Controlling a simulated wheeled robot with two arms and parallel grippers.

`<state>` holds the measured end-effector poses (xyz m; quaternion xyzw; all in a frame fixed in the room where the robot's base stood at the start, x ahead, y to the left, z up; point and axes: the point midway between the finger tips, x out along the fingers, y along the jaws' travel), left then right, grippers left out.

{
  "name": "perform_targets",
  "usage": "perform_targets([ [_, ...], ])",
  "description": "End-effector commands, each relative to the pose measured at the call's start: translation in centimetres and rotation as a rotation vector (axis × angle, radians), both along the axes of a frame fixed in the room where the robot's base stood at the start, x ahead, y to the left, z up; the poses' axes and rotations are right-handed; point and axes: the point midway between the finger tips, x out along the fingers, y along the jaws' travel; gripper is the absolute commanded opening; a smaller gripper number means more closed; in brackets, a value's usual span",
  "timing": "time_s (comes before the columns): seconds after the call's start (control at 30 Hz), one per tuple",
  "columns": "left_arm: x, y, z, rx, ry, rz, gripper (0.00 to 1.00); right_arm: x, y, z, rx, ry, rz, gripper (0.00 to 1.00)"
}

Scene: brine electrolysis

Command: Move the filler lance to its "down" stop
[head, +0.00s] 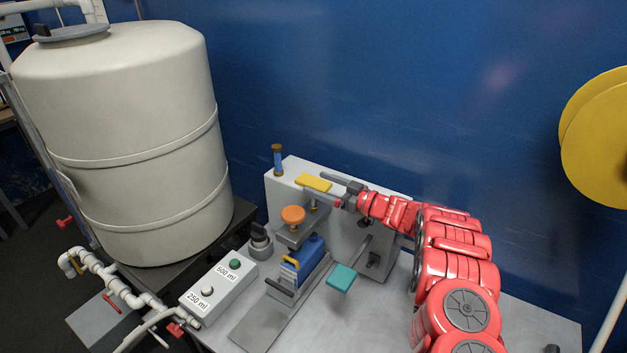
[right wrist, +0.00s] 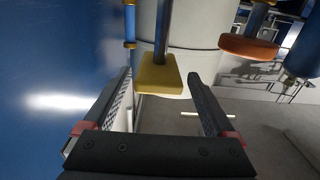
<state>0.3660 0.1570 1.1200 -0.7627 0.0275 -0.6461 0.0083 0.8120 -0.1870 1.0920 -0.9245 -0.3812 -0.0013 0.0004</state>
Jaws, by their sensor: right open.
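A yellow block (head: 313,182) sits at the upper front of the grey filling machine (head: 345,228); it looks like the handle of the filler lance, but no label confirms this. In the right wrist view the yellow block (right wrist: 159,75) hangs on a dark rod. My right gripper (head: 338,192) is open just right of the block. In the wrist view its two fingers (right wrist: 160,90) stand either side of the block's line, with gaps on both sides; I cannot tell how deep the block lies between them. My left gripper is not in view.
An orange knob (head: 292,215) stands above a blue container (head: 304,260) in front of the machine. A teal paddle (head: 342,277) sticks out lower right. A blue post (head: 277,159), a button box (head: 219,288) and a big white tank (head: 130,140) stand left.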

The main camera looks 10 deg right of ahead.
Motion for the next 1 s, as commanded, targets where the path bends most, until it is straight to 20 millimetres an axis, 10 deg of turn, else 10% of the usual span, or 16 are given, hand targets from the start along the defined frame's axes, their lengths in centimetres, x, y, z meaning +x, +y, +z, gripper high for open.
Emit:
perform_targets([
  [0.6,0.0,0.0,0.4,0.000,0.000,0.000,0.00,2.0,1.9,0.0,-0.001,0.000,-0.001,0.90],
  [1.0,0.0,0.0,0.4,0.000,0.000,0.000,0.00,1.9,1.9,0.0,-0.001,0.001,-0.001,0.20],
])
